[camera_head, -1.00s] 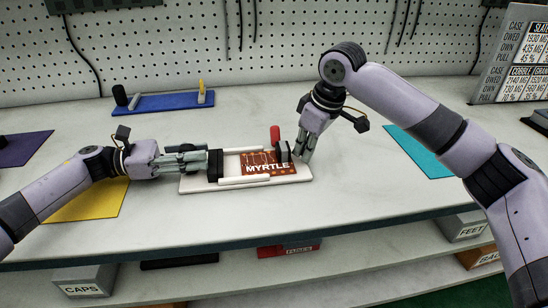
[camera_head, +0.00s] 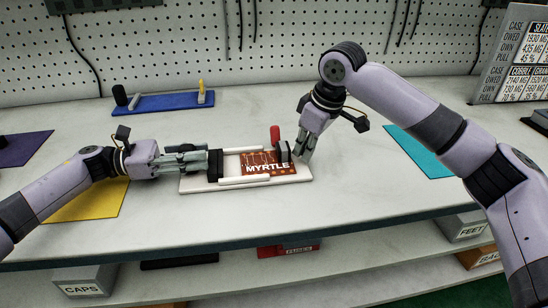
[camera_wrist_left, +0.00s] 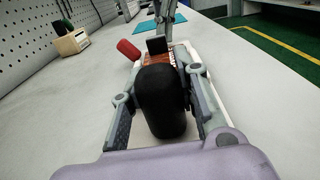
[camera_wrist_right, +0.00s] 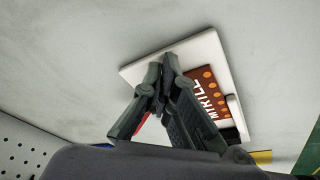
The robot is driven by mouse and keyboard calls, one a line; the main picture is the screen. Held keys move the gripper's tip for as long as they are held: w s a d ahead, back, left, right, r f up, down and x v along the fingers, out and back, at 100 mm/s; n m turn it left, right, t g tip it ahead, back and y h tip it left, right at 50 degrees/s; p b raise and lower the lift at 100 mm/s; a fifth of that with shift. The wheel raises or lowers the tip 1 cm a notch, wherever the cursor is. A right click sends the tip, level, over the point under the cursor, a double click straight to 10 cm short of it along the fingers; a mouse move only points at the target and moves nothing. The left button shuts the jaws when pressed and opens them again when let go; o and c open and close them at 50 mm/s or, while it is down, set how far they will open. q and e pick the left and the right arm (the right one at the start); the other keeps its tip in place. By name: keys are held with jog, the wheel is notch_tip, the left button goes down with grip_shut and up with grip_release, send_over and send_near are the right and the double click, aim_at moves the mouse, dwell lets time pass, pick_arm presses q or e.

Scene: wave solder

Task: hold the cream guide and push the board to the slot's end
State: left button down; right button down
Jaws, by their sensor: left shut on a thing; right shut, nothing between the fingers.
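The cream guide (camera_head: 190,188) lies flat on the bench, with two raised rails and a black knob (camera_wrist_left: 163,100) at its left end. My left gripper (camera_head: 210,163) is shut on that knob. The brown board marked MYRTLE (camera_head: 266,164) lies between the rails, toward the guide's right end. My right gripper (camera_head: 303,157) is shut and empty beside that block, over the guide's right end. In the right wrist view its closed fingertips (camera_wrist_right: 165,65) hide part of the guide; contact is unclear.
A blue guide (camera_head: 160,104) with a black knob and yellow handle stands at the back. Yellow (camera_head: 92,203), purple (camera_head: 25,148) and teal (camera_head: 418,152) mats lie on the bench. A sign stands at the back right. The bench front is clear.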

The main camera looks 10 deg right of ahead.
aim_at(283, 150)
pick_arm(q)
jog(key=shift+f, duration=0.1)
pick_arm(e)
jog(key=shift+a, duration=0.1)
jog(key=shift+a, duration=3.1)
jog(key=shift+d, duration=0.15)
jog(key=shift+d, duration=0.45)
jog(key=shift+d+r, duration=0.15)
jog(key=shift+r, duration=3.4)
pick_arm(q)
jog(key=c, duration=1.2)
grip_release()
jog(key=shift+o, duration=0.2)
pick_arm(e)
jog(key=shift+f, duration=0.1)
